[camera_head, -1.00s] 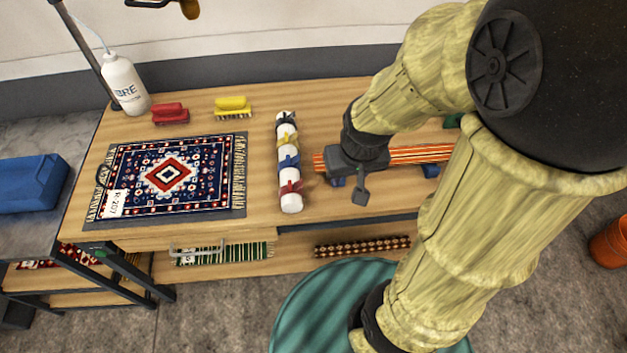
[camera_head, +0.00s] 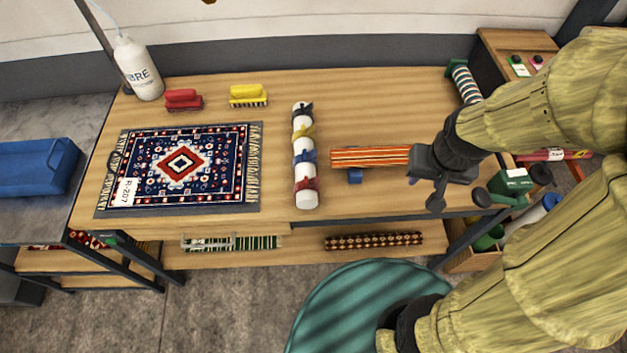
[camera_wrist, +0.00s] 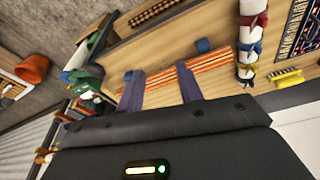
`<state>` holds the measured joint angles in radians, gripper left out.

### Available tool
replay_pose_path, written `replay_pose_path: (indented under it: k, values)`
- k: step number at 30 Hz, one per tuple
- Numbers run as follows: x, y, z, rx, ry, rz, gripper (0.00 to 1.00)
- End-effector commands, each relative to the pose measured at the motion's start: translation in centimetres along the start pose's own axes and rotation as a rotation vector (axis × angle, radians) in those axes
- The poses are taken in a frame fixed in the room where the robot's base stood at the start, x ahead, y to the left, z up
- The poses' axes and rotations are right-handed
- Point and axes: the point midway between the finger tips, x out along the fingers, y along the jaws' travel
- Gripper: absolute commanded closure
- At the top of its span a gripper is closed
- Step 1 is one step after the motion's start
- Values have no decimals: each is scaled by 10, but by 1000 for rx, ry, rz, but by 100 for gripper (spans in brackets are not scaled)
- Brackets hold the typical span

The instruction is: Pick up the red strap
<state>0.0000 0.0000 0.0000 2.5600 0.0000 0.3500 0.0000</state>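The red strap (camera_head: 306,184) is wrapped around the near end of a white roll (camera_head: 308,200) lying on the wooden table. It also shows at the top of the wrist view (camera_wrist: 254,20). Blue (camera_head: 304,156), yellow (camera_head: 303,132) and black straps sit farther along the same roll. My gripper (camera_head: 437,190) is well to the right of the roll, by the right end of an orange striped textile (camera_head: 370,157). In the wrist view its two fingers (camera_wrist: 158,72) are spread apart, with nothing seen held between them.
A patterned rug (camera_head: 180,165) lies left of the roll, with red (camera_head: 183,99) and yellow (camera_head: 248,95) brushes behind it. A white bottle (camera_head: 138,68) stands at the back left. Green boxes (camera_head: 511,182) are at the right. The table behind the striped textile is clear.

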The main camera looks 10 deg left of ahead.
Motion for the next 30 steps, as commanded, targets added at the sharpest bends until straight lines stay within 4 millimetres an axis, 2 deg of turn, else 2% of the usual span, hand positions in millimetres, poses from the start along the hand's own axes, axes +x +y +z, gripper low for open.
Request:
replay_pose_path:
  k: [7,11,14,17,21,25,27,30]
  values:
    - [0,-1,-1,-2,-1,-1,64]
    - [1,-13,-12,-20,-14,-9,64]
    - [4,-40,-30,-51,-42,-23,64]
    - [8,-81,-51,-94,-83,-37,64]
    - [15,-156,-71,-161,-150,-45,64]
    - [20,-218,-74,-210,-199,-38,64]
    - [22,-240,-72,-225,-217,-33,64]
    - [23,-257,-70,-235,-230,-27,64]
